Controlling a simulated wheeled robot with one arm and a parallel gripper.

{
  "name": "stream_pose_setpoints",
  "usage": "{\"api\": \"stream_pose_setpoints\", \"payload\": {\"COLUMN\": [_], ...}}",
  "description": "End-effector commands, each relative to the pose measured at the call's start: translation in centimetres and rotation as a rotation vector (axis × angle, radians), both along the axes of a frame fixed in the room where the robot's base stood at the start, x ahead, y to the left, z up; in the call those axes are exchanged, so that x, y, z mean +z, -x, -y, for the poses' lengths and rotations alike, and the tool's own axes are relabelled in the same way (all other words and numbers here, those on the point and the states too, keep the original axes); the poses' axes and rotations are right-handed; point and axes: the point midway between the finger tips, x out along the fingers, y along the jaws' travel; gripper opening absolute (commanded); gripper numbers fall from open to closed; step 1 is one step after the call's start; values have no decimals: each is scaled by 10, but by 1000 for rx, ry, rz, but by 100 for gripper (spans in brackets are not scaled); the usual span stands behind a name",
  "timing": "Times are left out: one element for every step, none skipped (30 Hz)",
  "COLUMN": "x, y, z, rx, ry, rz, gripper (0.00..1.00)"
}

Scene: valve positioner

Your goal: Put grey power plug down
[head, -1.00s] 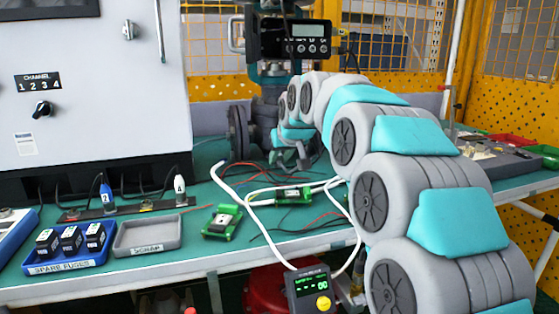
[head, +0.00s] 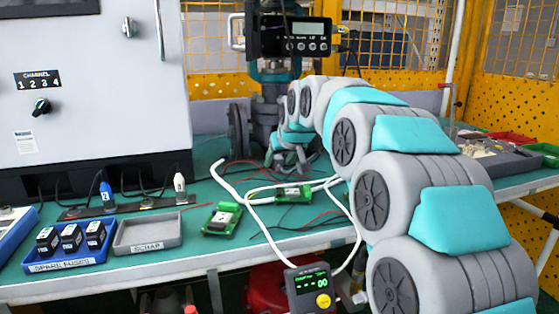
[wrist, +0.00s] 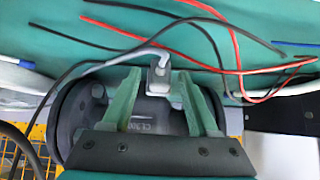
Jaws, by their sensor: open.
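The grey power plug (wrist: 158,74) shows in the wrist view between the fingertips, with its grey cable curving away to the left. My gripper (wrist: 157,80) is open. Its two green fingers stand apart on either side of the plug, and clear gaps show beside it. The plug appears to be at the green bench top by a dark round valve body (wrist: 155,115); whether it rests fully on the surface I cannot tell. In the head view my gripper (head: 287,160) is low over the bench beside the valve, and the plug cannot be made out there.
Black and red loose wires (wrist: 225,45) lie on the bench just beyond the fingers. A white cable (head: 222,177) and green circuit boards (head: 222,219) lie nearer the front. The grey scrap tray (head: 147,235) and blue spare-fuses tray (head: 67,260) stand at left. The positioner display (head: 300,37) is above.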

Motion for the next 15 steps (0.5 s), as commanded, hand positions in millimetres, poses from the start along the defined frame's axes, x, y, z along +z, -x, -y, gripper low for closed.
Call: {"api": "stream_pose_setpoints", "payload": {"x": [1,1,3,5,5,7,10,12,16,19,22,27,31,36,42], "y": [0,0,0,0,2,4,6,8,12,15,18,22,26,29,35], "z": [0,0,0,0,0,1,2,3,4,4,5,7,8,9,11], "rx": [0,0,0,0,0,0,0,0,0,0,0,0,0,-1,-1], "ry": [0,0,0,0,0,0,0,0,0,0,0,-1,-1,0,-1], "rz": [0,0,0,0,1,1,1,1,1,1,1,2,3,4,5], "gripper": [60,60,60,60,60,60,60,60,60,60,60,60,60,60,60]}}
